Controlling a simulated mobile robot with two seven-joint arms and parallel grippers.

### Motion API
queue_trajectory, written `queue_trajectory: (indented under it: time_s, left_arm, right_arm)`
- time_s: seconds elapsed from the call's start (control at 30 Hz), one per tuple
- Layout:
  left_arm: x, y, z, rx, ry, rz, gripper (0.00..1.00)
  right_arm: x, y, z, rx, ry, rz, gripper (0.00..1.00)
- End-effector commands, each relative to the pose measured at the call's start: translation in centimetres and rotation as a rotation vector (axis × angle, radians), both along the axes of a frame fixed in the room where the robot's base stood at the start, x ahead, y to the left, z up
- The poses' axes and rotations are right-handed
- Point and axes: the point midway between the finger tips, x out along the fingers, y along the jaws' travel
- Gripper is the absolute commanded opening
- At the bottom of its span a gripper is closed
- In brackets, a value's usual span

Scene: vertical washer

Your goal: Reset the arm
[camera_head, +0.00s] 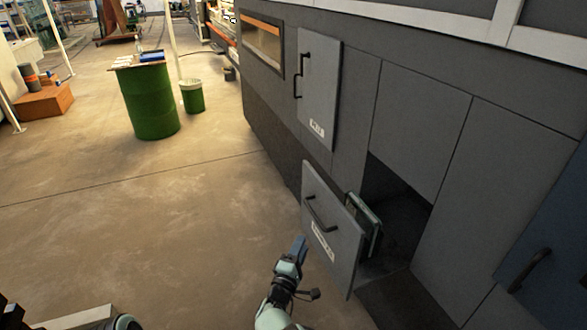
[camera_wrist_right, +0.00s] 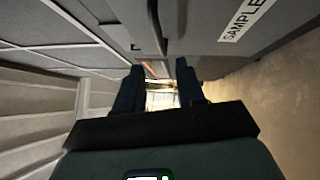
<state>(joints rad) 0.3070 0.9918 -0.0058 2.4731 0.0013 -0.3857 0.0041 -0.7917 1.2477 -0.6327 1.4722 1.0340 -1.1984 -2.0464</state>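My right gripper (camera_head: 299,248) is low in front of the grey machine, just left of an open grey panel (camera_head: 333,243) with a black handle (camera_head: 318,214) and a white label. In the right wrist view my right gripper (camera_wrist_right: 160,78) has two dark fingers apart, with nothing between them. The handle (camera_wrist_right: 155,25) and part of a label reading "SAMPLE" (camera_wrist_right: 246,20) show beyond and above the fingers. The gripper appears apart from the handle. My left gripper is not in view.
The grey machine (camera_head: 420,110) fills the right side, with a dark opening (camera_head: 400,215) behind the open panel. Another handled panel (camera_head: 318,90) is above. A green drum (camera_head: 150,103) and a green bin (camera_head: 193,98) stand far left. The floor (camera_head: 150,220) at left is clear.

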Motion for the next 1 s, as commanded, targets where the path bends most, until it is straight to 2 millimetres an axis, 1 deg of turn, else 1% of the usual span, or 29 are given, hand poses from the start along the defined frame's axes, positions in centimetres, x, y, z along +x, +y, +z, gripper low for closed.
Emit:
queue_trajectory:
  time_s: [0.07, 0.17, 0.27, 0.3, 0.33, 0.37, 0.4, 0.47, 0.5, 0.57, 0.6, 0.67, 0.7, 0.73, 0.77, 0.8, 0.83, 0.87, 0.9, 1.0]
  left_arm:
    - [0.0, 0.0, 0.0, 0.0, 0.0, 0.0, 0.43]
    - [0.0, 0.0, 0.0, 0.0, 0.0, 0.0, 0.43]
    - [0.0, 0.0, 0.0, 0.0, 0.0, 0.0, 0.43]
    - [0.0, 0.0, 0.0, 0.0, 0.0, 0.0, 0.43]
    - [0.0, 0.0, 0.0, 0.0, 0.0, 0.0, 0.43]
    - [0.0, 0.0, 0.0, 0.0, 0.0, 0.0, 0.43]
    - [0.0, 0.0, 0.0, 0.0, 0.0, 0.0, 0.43]
    - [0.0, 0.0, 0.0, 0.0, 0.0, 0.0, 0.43]
    - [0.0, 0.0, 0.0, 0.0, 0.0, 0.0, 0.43]
    - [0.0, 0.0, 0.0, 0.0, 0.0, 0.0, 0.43]
    - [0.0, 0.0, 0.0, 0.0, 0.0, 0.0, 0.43]
    - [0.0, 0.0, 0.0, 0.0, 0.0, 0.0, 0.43]
    - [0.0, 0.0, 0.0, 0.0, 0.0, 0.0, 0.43]
    - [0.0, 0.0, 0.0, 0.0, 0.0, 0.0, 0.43]
    - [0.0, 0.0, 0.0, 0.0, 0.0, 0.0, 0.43]
    - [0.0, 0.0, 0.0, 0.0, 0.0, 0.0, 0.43]
    - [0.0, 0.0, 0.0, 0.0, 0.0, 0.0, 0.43]
    - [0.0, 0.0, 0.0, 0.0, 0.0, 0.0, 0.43]
    - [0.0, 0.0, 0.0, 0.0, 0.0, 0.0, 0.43]
    - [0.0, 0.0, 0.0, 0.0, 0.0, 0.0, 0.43]
  right_arm:
    - [0.0, -0.5, -0.6, 0.011, 0.01, 0.0, 0.39]
    - [-0.2, -2.3, -3.1, 0.068, 0.057, 0.004, 0.39]
    - [-1.2, -5.6, -8.0, 0.197, 0.15, 0.005, 0.39]
    - [-2.0, -7.0, -10.4, 0.268, 0.196, 0.001, 0.39]
    - [-2.7, -8.1, -12.2, 0.327, 0.231, -0.006, 0.39]
    - [-3.6, -9.1, -14.0, 0.388, 0.266, -0.015, 0.39]
    - [-4.9, -10.3, -16.4, 0.471, 0.313, -0.031, 0.39]
    - [-7.2, -11.8, -19.6, 0.6, 0.38, -0.063, 0.39]
    - [-9.0, -12.6, -21.6, 0.688, 0.424, -0.092, 0.39]
    - [-12.0, -13.7, -24.4, 0.829, 0.488, -0.146, 0.39]
    - [-14.3, -14.2, -26.2, 0.929, 0.532, -0.194, 0.39]
    - [-18.2, -14.7, -28.6, 1.088, 0.595, -0.28, 0.39]
    - [-21.0, -14.7, -29.9, 1.197, 0.636, -0.347, 0.39]
    - [-23.2, -14.6, -30.8, 1.278, 0.664, -0.404, 0.39]
    - [-25.4, -14.4, -31.4, 1.36, 0.692, -0.463, 0.39]
    - [-28.3, -14.0, -32.0, 1.464, 0.726, -0.547, 0.39]
    - [-30.4, -13.5, -32.2, 1.538, 0.75, -0.613, 0.39]
    - [-32.4, -13.1, -32.3, 1.608, 0.772, -0.68, 0.39]
    - [-34.9, -12.4, -32.2, 1.692, 0.797, -0.767, 0.39]
    - [-39.9, -10.7, -31.3, 1.85, 0.846, -0.964, 0.39]
